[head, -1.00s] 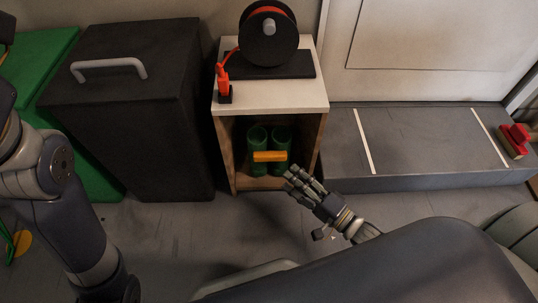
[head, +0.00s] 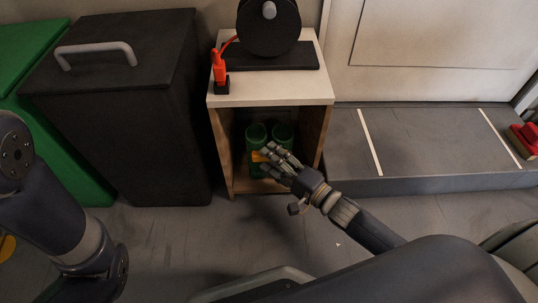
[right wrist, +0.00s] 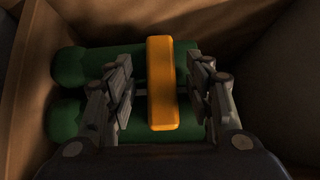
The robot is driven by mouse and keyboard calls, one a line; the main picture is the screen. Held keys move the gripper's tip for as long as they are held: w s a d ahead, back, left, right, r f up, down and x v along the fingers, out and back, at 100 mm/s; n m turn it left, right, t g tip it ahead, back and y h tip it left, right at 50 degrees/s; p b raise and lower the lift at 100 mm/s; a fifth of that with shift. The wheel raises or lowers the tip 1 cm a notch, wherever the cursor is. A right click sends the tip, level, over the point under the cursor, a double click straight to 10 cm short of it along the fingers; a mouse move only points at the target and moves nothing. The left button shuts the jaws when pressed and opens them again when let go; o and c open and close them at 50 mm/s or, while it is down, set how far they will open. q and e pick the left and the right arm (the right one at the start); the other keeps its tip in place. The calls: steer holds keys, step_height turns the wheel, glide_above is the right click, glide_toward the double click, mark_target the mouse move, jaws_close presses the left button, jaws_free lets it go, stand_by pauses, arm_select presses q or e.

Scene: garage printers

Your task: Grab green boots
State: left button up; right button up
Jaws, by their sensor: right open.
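The green boots (head: 257,132) stand side by side in the open cabinet, with a yellow bar (head: 257,156) across their front. My right gripper (head: 271,155) is at the cabinet opening, in front of the boots, and covers part of them and of the bar. In the right wrist view, the boots (right wrist: 75,68) lie across the picture behind the bar (right wrist: 161,100). The open right fingers (right wrist: 162,80) are on either side of the bar, with a gap on each side. My left arm shows at the left, but its gripper is out of view.
The wooden cabinet (head: 221,153) has side walls close around the boots. A black case (head: 115,120) stands to the left, and a low grey platform (head: 430,150) to the right.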

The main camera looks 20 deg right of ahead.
steer(key=shift+w+a, duration=0.2)
steer(key=shift+w, duration=0.15)
jaws_close()
steer(key=shift+r, duration=0.25)
steer(key=shift+r, duration=0.1)
